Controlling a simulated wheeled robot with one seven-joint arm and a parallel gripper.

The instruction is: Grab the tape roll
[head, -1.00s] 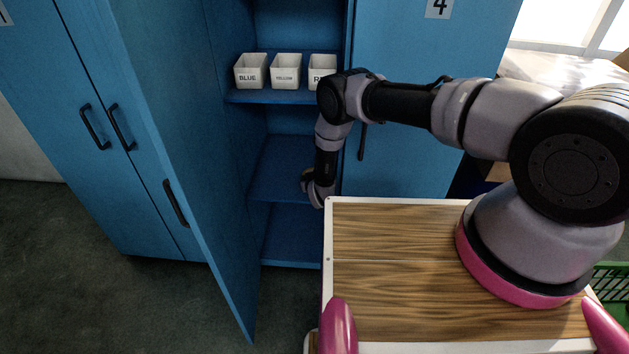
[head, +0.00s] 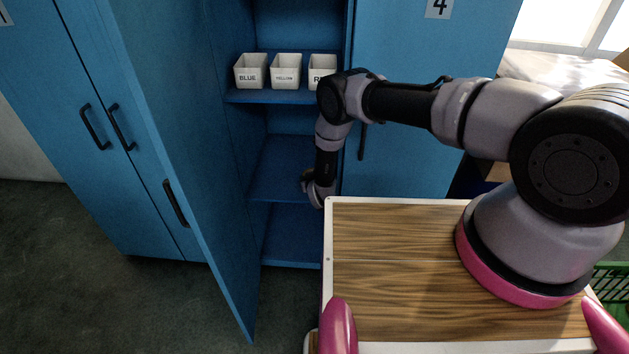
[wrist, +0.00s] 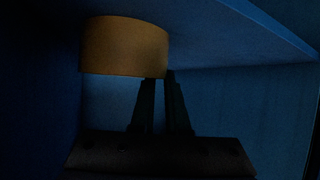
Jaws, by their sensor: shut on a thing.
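The tape roll (wrist: 125,47) is a brown-yellow curved band in the upper left of the dark wrist view. My gripper (wrist: 162,76) has its two dark fingers close together, shut on the roll at its lower right edge. The roll's far side and the exact contact are hidden in shadow. In the head view my gripper reaches into the open blue cabinet, at the middle shelf, and is mostly hidden behind my wrist. I cannot make out the roll clearly there.
White bins labelled BLUE (head: 251,76), YELLOW (head: 286,76) and a partly hidden one (head: 321,77) stand on the upper shelf. The open cabinet door (head: 175,150) is at left. A blue shelf (wrist: 240,32) lies close above my gripper. My wooden top is bare.

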